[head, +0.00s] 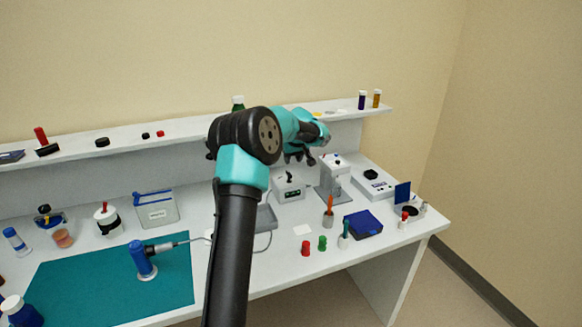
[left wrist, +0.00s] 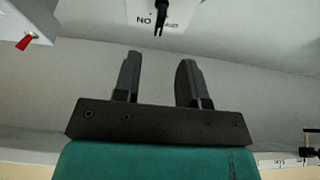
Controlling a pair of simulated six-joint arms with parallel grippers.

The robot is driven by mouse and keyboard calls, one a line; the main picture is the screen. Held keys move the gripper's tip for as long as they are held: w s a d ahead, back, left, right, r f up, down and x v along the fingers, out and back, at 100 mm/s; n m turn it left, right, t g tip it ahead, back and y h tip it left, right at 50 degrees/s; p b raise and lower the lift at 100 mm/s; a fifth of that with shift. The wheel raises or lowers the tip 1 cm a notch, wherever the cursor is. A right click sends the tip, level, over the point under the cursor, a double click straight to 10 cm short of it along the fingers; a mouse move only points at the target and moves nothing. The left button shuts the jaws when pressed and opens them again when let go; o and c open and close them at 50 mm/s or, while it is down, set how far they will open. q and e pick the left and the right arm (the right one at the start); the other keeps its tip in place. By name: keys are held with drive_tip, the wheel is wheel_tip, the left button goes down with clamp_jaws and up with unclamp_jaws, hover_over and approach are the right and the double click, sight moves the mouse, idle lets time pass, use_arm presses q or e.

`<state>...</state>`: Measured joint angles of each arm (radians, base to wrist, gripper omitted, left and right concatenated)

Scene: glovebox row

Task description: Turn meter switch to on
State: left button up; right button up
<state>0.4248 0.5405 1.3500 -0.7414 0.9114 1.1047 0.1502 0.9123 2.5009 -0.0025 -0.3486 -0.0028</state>
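The meter, a white box (head: 290,188), stands on the bench in the head view, with a black switch lever (head: 289,176) on it. In the left wrist view the lever (left wrist: 161,16) sits on a white panel (left wrist: 183,12) beside upside-down "ON" lettering, with other small marks on its other side. I cannot tell which setting the lever is at. My left gripper (head: 300,156) is above and close to the meter. Its two fingers (left wrist: 159,76) are apart with nothing between them; the lever is beyond the tips, apart from them. My right gripper is not in view.
A white instrument (head: 335,178) stands right of the meter, and a flat scale-like device (head: 372,184) farther right. A red switch (left wrist: 25,42) shows in the left wrist view. A cup with an orange tool (head: 328,217) and a blue box (head: 363,223) stand in front. A shelf (head: 180,141) runs behind.

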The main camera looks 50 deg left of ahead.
use_arm(q)
drive_tip(key=v, duration=0.8)
drive_tip(key=shift+d, duration=0.1)
